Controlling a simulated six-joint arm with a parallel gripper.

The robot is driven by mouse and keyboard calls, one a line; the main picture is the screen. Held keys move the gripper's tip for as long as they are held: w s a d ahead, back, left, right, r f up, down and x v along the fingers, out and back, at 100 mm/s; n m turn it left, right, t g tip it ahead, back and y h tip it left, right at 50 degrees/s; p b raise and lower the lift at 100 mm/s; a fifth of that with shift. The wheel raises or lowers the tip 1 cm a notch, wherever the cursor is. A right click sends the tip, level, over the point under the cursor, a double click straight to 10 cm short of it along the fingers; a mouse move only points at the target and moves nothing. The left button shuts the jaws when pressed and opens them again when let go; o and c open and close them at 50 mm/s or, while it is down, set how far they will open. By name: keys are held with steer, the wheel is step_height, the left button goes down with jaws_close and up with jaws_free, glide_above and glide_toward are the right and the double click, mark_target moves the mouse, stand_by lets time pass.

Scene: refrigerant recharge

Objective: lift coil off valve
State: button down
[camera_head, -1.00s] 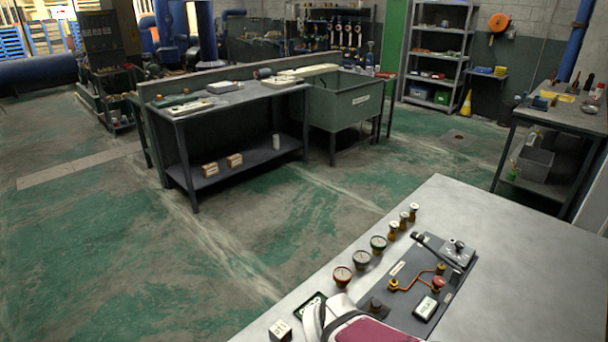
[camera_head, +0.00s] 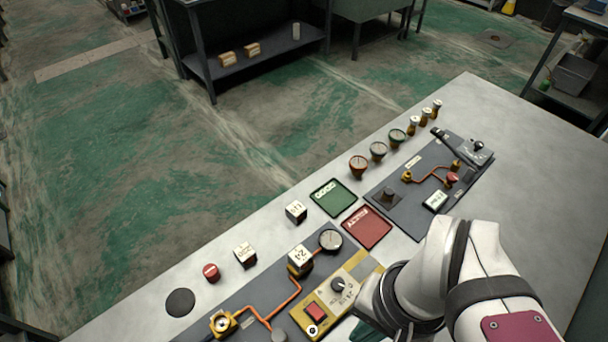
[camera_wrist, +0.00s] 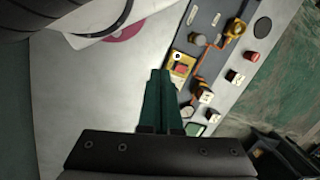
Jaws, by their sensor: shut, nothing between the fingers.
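The likely coil is a white-topped block marked 24 (camera_head: 300,260) with a brass-coloured lower part. It sits upright on the dark board (camera_head: 259,295), where a copper pipe meets it; the valve beneath is not clearly visible. The block also shows in the wrist view (camera_wrist: 205,97), to the right of my gripper. My gripper (camera_wrist: 160,72) has its dark green fingers together and empty, apart from the block and near the yellow control panel's edge. In the head view my arm hides most of the gripper.
The yellow panel (camera_head: 325,306) with a knob stands beside the block; a round gauge (camera_head: 330,240) is close behind it. A white cube (camera_head: 245,253), another cube (camera_head: 296,210) and a red cap (camera_head: 211,272) stand nearby. Green (camera_head: 333,197) and red (camera_head: 367,228) trays lie beyond.

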stand_by(0.3)
steer(key=shift+c, duration=1.2)
jaws_free()
steer(key=n+h, duration=0.2)
steer(key=n, duration=3.1)
glide_above(300, 255)
step_height(300, 255, down, 2)
step_height(300, 255, down, 16)
steer(key=shift+r, duration=0.15)
